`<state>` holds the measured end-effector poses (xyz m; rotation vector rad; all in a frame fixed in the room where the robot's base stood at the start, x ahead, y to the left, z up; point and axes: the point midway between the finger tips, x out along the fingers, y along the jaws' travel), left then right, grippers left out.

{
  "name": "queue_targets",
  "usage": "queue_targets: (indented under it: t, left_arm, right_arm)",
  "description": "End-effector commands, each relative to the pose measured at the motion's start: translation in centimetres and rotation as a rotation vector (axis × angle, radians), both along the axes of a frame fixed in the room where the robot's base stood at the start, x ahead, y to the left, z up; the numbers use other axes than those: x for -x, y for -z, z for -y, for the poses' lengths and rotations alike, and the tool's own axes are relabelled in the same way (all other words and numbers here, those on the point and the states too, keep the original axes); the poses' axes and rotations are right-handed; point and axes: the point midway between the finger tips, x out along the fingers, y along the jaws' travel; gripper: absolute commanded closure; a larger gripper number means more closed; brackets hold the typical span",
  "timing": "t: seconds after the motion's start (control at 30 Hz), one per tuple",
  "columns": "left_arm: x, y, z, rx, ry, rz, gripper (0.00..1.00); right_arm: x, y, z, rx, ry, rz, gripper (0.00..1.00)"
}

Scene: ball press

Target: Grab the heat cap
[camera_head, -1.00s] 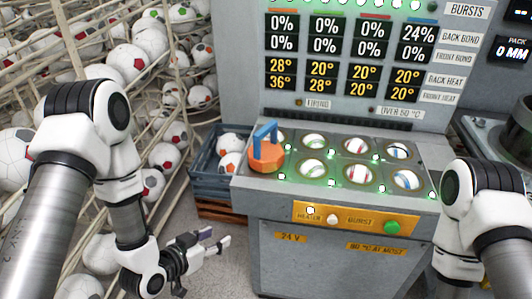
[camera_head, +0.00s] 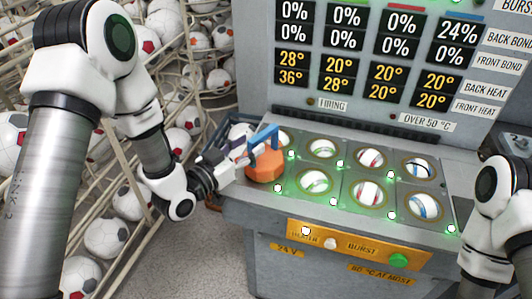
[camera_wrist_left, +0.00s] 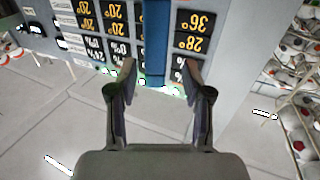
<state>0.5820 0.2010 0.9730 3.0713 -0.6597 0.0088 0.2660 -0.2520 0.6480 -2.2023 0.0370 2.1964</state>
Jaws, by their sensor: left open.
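The heat cap (camera_head: 266,165) is an orange block with a blue arched handle. It sits on the front-left hole of the press's deck. My left gripper (camera_head: 238,158) is just left of the cap in the head view, with its fingers pointing towards the handle. In the left wrist view the blue handle (camera_wrist_left: 156,40) shows as an upright bar between and beyond the two open fingertips (camera_wrist_left: 159,75). I see no grip on it. My right arm shows at the right edge; its gripper is out of view.
The press deck (camera_head: 345,178) has several round holes with balls in them and green lights around. A yellow panel (camera_head: 345,243) with a white and a green button is on its front. A blue crate (camera_head: 215,140) and a rack of footballs stand to the left.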

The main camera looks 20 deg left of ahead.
Motion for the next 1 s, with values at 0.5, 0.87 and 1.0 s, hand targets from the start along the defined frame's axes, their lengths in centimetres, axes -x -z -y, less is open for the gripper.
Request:
queue_targets:
  t: [0.5, 0.87, 1.0]
  left_arm:
    - [-4.4, 0.1, 2.4, 0.001, 0.000, -0.001, 0.50]
    - [-4.4, -0.1, 2.4, 0.002, 0.000, 0.001, 1.00]
    - [-4.4, -0.1, 2.4, 0.002, 0.000, 0.001, 1.00]
  right_arm:
    - [0.0, -1.4, 0.0, 0.000, 0.000, 0.001, 1.00]
    - [0.0, -1.4, 0.0, 0.000, 0.000, 0.001, 1.00]
    - [0.0, -1.4, 0.0, 0.000, 0.000, 0.001, 1.00]
